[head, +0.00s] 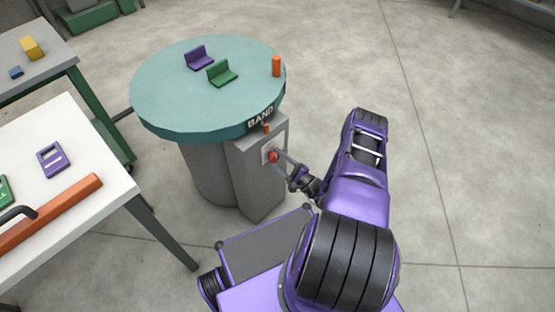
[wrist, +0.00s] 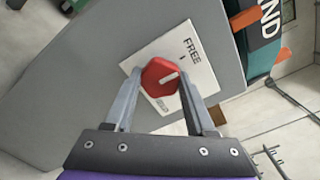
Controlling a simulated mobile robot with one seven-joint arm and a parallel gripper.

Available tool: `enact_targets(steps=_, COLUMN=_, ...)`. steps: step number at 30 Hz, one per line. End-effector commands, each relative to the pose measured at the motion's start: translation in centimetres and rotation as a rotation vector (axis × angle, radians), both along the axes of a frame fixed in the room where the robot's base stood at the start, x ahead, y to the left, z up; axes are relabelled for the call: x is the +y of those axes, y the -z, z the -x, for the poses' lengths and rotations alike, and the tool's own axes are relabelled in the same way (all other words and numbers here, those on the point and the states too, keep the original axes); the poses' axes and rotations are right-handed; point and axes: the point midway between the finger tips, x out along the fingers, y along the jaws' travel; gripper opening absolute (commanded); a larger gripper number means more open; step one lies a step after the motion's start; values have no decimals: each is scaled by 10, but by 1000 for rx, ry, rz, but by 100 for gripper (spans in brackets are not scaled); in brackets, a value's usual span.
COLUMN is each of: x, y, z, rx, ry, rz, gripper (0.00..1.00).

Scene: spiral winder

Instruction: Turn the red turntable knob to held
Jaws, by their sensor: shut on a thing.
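The red turntable knob (wrist: 161,77) sits on a white plate (wrist: 195,50) on the grey pedestal box. The plate reads FREE on one side of the knob; the lettering on the opposite side is too small to read. A pale mark on the knob runs slantwise and does not point straight at FREE. My gripper (wrist: 159,88) has its two fingers on either side of the knob, shut on it. In the head view the knob (head: 273,156) shows at the tip of my gripper (head: 278,158), below the teal turntable (head: 165,100).
The turntable carries a purple bracket (head: 199,57), a green bracket (head: 221,73) and an orange peg (head: 276,66). A BAND label (head: 260,117) is on its rim. A white table (head: 80,130) stands at left. Open floor lies to the right.

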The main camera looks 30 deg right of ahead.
Motion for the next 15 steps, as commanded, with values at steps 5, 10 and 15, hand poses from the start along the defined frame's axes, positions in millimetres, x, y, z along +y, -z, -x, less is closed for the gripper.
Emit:
enact_targets(steps=5, x=-1, y=-1, z=0, rx=23, ry=4, rz=-69, gripper=0)
enact_targets(steps=10, x=-2, y=-1, z=0, rx=64, ry=5, rz=-185, gripper=0)
enact_targets(steps=15, x=-2, y=-1, z=0, rx=118, ry=5, rz=-335, gripper=0)
